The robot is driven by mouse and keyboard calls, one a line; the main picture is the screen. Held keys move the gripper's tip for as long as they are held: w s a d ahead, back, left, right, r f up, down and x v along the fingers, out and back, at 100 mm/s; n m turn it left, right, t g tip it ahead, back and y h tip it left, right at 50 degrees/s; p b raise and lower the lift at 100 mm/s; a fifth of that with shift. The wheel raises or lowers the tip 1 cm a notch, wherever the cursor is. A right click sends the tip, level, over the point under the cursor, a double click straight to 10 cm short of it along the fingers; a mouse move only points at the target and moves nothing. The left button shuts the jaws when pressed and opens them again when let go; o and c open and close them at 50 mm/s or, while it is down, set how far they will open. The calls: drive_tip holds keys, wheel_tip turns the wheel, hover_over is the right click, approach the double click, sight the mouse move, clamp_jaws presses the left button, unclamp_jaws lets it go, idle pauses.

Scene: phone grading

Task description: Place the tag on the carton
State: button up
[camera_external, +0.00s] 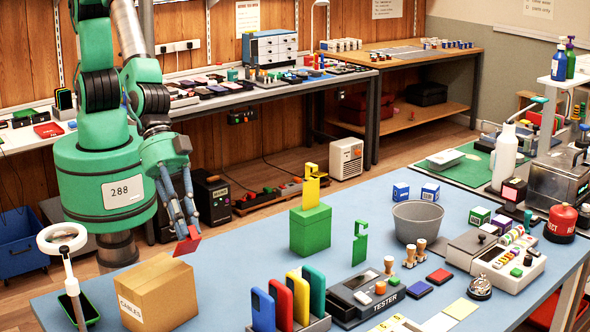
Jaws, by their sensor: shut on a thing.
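My gripper (186,222) points down and is shut on a flat red tag (187,243). The tag is tilted and shows just above the back right of the brown cardboard carton (151,303) in this view. I cannot tell whether the tag touches the carton. The carton is closed, has a white label reading CABLES on its front and stands at the front left of the blue table. A yellow tag (311,186) stands upright on a green box (311,231). A green tag (360,243) with a hole stands upright right of that box.
Several coloured phones (283,304) stand in a rack right of the carton. A tester (361,294), a grey bowl (417,221) and a bell (480,288) are farther right. A lamp (63,240) with a white ring head stands left of the carton. Blue table surface (240,255) is clear behind the rack.

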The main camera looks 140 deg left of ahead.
drive_tip(key=shift+s+d+t, duration=0.5)
drive_tip(key=shift+s+d, duration=0.05)
drive_tip(key=s+d+r+t, duration=0.1)
drive_tip(key=s+r+t, duration=0.1)
drive_tip(key=s, duration=0.9)
drive_tip(key=s+d+r+n+t+y+p, duration=0.1)
drive_tip(key=s+t, duration=0.4)
drive_tip(key=s, duration=0.5)
drive_tip(key=shift+s+r+n+p, duration=0.3)
drive_tip(key=shift+s+r, duration=0.05)
drive_tip(key=shift+r, duration=0.25)
drive_tip(key=shift+w+d, duration=0.1)
drive_tip(key=w+d, duration=0.2)
drive_tip(key=w, duration=0.5)
drive_tip(key=w+d+f, duration=0.1)
drive_tip(key=w+d, duration=0.1)
drive_tip(key=w, duration=0.6)
drive_tip(key=shift+w+f+b, duration=0.2)
drive_tip(key=shift+f+b, duration=0.1)
drive_tip(key=shift+b, duration=0.15)
